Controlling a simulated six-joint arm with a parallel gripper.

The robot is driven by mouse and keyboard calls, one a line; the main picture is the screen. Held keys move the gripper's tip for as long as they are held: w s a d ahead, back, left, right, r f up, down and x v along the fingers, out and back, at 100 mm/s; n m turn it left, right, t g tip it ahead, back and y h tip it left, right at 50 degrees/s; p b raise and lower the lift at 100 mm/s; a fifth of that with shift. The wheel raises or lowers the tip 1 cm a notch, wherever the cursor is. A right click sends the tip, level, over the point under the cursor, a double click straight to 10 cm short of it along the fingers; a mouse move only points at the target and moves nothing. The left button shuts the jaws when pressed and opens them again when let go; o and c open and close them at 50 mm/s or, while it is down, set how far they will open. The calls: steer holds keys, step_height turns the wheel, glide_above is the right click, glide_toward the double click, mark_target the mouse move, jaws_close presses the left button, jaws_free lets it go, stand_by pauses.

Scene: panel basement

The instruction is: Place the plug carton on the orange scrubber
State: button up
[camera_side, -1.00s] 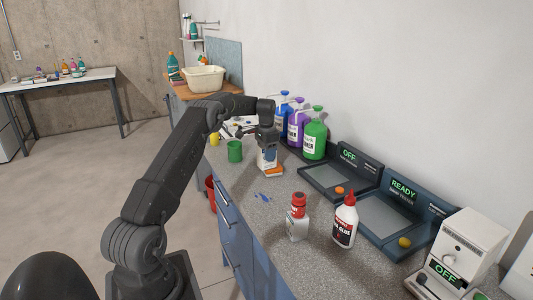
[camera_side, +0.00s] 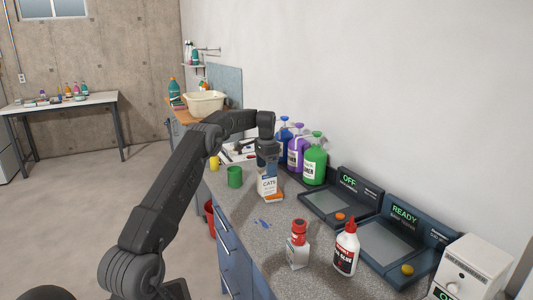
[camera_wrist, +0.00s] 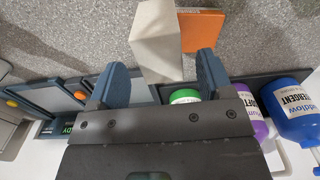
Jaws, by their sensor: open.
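The plug carton (camera_side: 267,184), a white box marked CAT6, stands upright at the orange scrubber (camera_side: 273,198) on the grey counter. In the side view its bottom meets the scrubber; how fully it rests on it is hidden. In the wrist view the carton (camera_wrist: 157,38) is a pale block, with part of the orange scrubber (camera_wrist: 203,28) showing at its right. My gripper (camera_side: 267,160) is just above the carton in the side view. In the wrist view my gripper (camera_wrist: 162,82) has its fingers spread wide, with the carton's near end in line with the gap.
Behind stand blue, purple (camera_side: 298,150) and green (camera_side: 315,165) bottles. A green cup (camera_side: 235,177) is left of the carton. A red-capped bottle (camera_side: 298,246), a glue bottle (camera_side: 346,250) and dark panels (camera_side: 333,205) are in front and right. A blue scrap lies on bare counter.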

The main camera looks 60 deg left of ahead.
step_height(320, 180, up, 7)
steer(key=shift+f, duration=0.2)
steer(key=shift+d+r, duration=0.15)
steer(key=shift+r, duration=0.2)
steer(key=s+d+r+t, duration=0.1)
steer(key=d+r, duration=0.3)
steer(key=d, duration=0.4)
steer(key=s+d+r+t+y, duration=0.1)
steer(key=d+r, duration=0.3)
steer(key=d, duration=0.4)
steer(key=s+d+r, duration=0.1)
steer(key=d+r, duration=0.4)
steer(key=d, duration=0.4)
steer(key=s+d+f+t, duration=0.2)
steer(key=s+d, duration=1)
steer(key=d, duration=0.1)
steer(key=s+d+f, duration=0.2)
steer(key=s+f, duration=0.1)
steer(key=s, duration=0.2)
steer(key=s+d+f+t+h, duration=0.1)
steer(key=s+d+f, duration=0.2)
steer(key=s, duration=0.2)
steer(key=shift+s+d+f+t, duration=0.15)
steer(key=shift+s+f+t, duration=0.15)
steer(key=shift+s, duration=0.05)
